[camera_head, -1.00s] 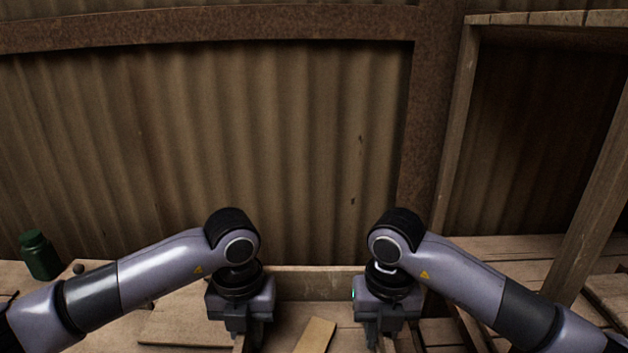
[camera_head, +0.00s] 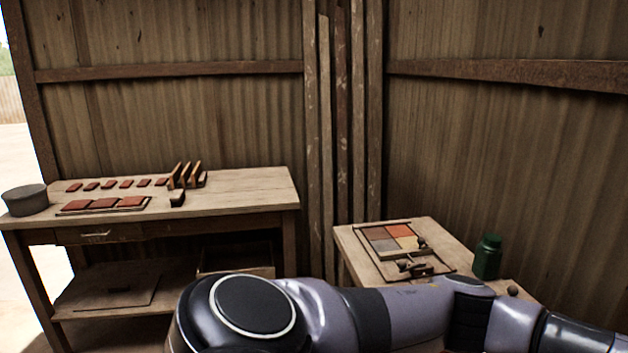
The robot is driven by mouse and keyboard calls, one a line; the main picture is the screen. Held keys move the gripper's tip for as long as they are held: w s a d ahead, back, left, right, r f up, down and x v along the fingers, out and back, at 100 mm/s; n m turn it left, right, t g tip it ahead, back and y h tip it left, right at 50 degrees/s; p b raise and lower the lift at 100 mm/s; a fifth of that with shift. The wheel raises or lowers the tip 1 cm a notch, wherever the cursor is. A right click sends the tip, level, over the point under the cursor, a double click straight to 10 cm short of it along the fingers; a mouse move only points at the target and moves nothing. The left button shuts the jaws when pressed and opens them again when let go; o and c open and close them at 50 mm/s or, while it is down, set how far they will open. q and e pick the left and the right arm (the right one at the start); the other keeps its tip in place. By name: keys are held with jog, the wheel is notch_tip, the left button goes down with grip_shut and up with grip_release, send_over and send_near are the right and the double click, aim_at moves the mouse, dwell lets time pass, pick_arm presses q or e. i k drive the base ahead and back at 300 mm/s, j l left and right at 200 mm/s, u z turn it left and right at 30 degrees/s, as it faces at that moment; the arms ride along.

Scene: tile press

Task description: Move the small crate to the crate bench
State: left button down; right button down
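Neither of my grippers is in view. One of my arms crosses the bottom of the head view, and its gripper end is out of frame. The crate that stood between my grippers earlier does not show now. A shallow wooden box (camera_head: 237,271) sits on the lower shelf of the left workbench, partly hidden by my arm. I cannot tell whether any surface here is the crate bench.
The wooden workbench (camera_head: 245,190) at left carries red tiles (camera_head: 104,204), a tile rack (camera_head: 187,176) and a grey tub (camera_head: 25,200). A smaller table (camera_head: 352,240) holds a tray of coloured tiles (camera_head: 392,238) and a green bottle (camera_head: 487,258). Corrugated walls close the corner behind.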

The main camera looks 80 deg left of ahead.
aim_at(234, 194)
jog(key=k+u, duration=0.15)
jog(key=k, duration=0.5)
jog(key=u, duration=2.55)
jog(key=i+u, duration=0.3)
jog(key=i+l, duration=0.1)
jog(key=i, duration=0.2)
jog(key=i+l, duration=0.1)
jog(key=i, duration=0.2)
